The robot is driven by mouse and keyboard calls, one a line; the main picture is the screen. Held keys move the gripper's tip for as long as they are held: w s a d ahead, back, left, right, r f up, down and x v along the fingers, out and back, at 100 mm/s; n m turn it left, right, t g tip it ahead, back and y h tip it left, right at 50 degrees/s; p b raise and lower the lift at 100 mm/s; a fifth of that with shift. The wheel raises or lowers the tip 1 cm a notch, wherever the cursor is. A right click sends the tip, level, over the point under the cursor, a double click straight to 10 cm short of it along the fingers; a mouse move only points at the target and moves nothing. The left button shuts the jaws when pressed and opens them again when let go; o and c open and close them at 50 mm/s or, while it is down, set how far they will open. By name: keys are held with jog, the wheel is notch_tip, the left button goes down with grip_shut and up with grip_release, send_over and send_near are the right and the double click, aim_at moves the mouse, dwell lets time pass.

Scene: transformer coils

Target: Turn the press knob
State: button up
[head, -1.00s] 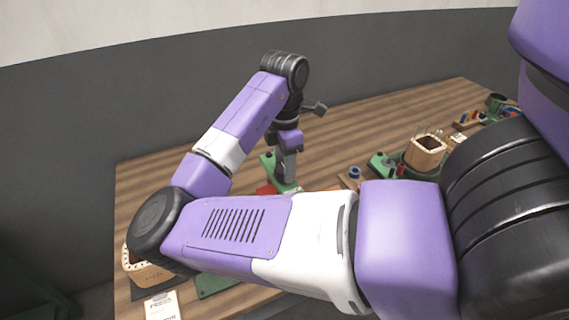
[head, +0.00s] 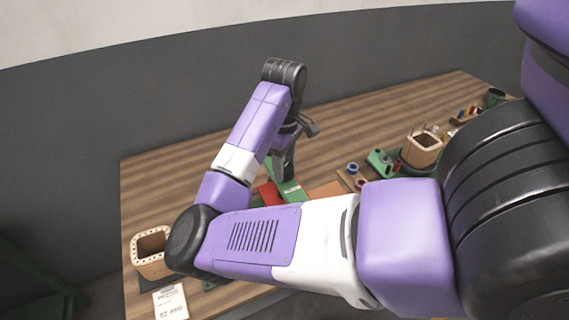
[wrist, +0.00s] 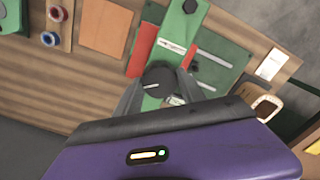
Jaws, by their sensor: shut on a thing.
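The press is a green metal piece (wrist: 176,36) that runs up from my gripper in the wrist view; its green part also shows in the head view (head: 292,190). A round black knob (wrist: 158,79) sits at its near end. My gripper (wrist: 160,84) has one finger on each side of this knob and is shut on it. In the head view, my gripper (head: 284,166) points down at the press, and my arm hides the knob. A white label lies on the green piece.
Red pieces (wrist: 142,48) flank the press. An orange mat (wrist: 107,27) and a board with red and blue rings (wrist: 59,15) lie to the left. A wooden coil box (head: 152,243) stands at the table's left, another (head: 424,150) at the right. The table's back is clear.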

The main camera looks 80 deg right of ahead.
jog(key=m, duration=0.4)
jog(key=shift+r+m, duration=0.1)
jog(key=shift+m, duration=0.2)
jog(key=m, duration=0.3)
jog(key=shift+m, duration=0.3)
jog(key=m, duration=0.7)
jog(key=shift+w, duration=0.1)
jog(key=m, duration=0.7)
jog(key=shift+m+b, duration=0.3)
jog(key=m+b, duration=0.1)
jog(key=m, duration=0.2)
jog(key=shift+m, duration=0.3)
jog(key=m+b, duration=0.1)
jog(key=m, duration=0.2)
jog(key=shift+m, duration=0.3)
jog(key=m+b, duration=0.3)
jog(key=m, duration=0.3)
jog(key=m+b, duration=0.2)
jog(key=m, duration=0.4)
jog(key=shift+m+b, duration=0.3)
jog(key=shift+b, duration=0.1)
jog(key=m+b, duration=0.2)
jog(key=m, duration=0.4)
jog(key=shift+b, duration=0.4)
jog(key=m+b, duration=0.1)
jog(key=m, duration=0.4)
jog(key=shift+m+b, duration=0.3)
jog(key=shift+b, duration=0.05)
